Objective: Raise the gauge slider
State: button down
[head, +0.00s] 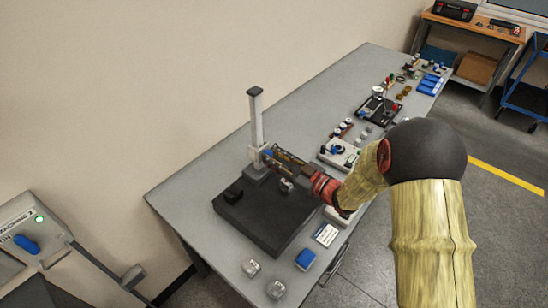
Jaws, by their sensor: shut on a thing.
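The height gauge stands on a dark plate (255,218) on the grey table, its pale upright column (256,120) topped by a dark cap. The gauge slider (254,155) sits low on the column, just above the grey base (257,171). My gripper (268,155) is at the slider's right side and is shut on it, with a bit of blue showing at the fingertips. The gripper and wrist hide part of the slider and the grip itself. My arm reaches in from the right.
A small dark block (233,193) stands on the plate's left part. Clear blocks (251,268) and a blue box (305,259) lie near the front edge. Several devices (380,108) line the table's right side. The wall is close behind the column.

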dwell(0.4)
notch_tip(320, 180, up, 12)
jog(key=p, duration=0.6)
jog(key=shift+f, duration=0.3)
jog(key=c, duration=1.6)
grip_release()
jog(key=shift+c, duration=0.2)
jog(key=shift+o, duration=0.5)
jog(key=v, duration=1.2)
